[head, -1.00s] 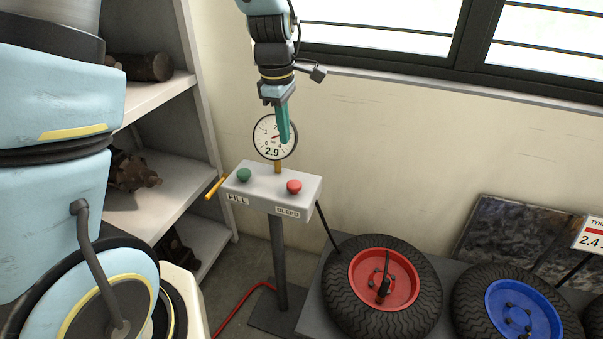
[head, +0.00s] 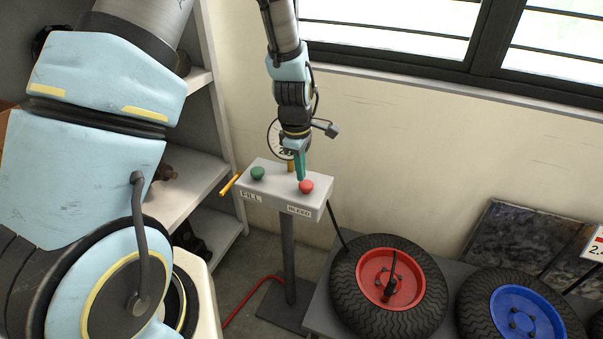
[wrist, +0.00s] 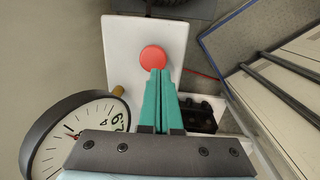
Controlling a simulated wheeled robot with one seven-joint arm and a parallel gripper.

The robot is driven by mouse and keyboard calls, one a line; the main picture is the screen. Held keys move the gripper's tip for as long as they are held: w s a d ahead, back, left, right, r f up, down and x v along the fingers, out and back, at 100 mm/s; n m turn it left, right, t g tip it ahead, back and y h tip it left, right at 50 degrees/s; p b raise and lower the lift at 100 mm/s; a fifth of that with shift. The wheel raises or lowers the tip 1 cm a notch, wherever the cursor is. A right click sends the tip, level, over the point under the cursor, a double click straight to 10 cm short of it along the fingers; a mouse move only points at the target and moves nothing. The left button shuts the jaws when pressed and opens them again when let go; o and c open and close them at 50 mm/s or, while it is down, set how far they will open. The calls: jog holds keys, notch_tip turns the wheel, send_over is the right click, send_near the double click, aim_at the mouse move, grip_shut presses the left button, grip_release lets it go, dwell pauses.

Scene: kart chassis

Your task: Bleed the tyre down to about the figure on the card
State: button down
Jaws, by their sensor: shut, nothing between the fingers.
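My gripper (head: 302,179) is shut and empty, pointing down at the red BLEED button (head: 306,187). In the wrist view its teal fingertips (wrist: 160,71) overlap the edge of the red button (wrist: 153,57); I cannot tell whether they touch or press it. The round gauge (head: 273,138) behind the control box is mostly hidden by my arm. In the wrist view the gauge (wrist: 75,135) is turned and its figure is hard to read. The card (head: 595,243) at the right edge is cut off. A tyre with a red hub (head: 345,295) lies on the bench.
The grey control box (head: 278,194) stands on a post and also has a green FILL button (head: 258,174). A yellow handle (head: 230,185) sticks out on its left. A tyre with a blue hub (head: 478,318) lies right of the red-hubbed one. Shelves (head: 190,190) stand at left.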

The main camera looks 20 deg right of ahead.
aim_at(301, 187)
jog(key=shift+d+f+p, duration=0.1)
jog(key=shift+f+p, duration=0.25)
jog(key=shift+f, duration=0.95)
jog(key=shift+f+b, duration=0.85)
jog(key=shift+f, duration=0.1)
jog(key=shift+s+f, duration=0.1)
jog(key=shift+r+p, duration=0.45)
jog(key=shift+r, duration=0.05)
notch_tip(301, 187, up, 14)
jog(key=a, duration=0.1)
jog(key=shift+f+b, duration=0.25)
jog(key=shift+b, duration=0.1)
jog(key=shift+a, duration=0.1)
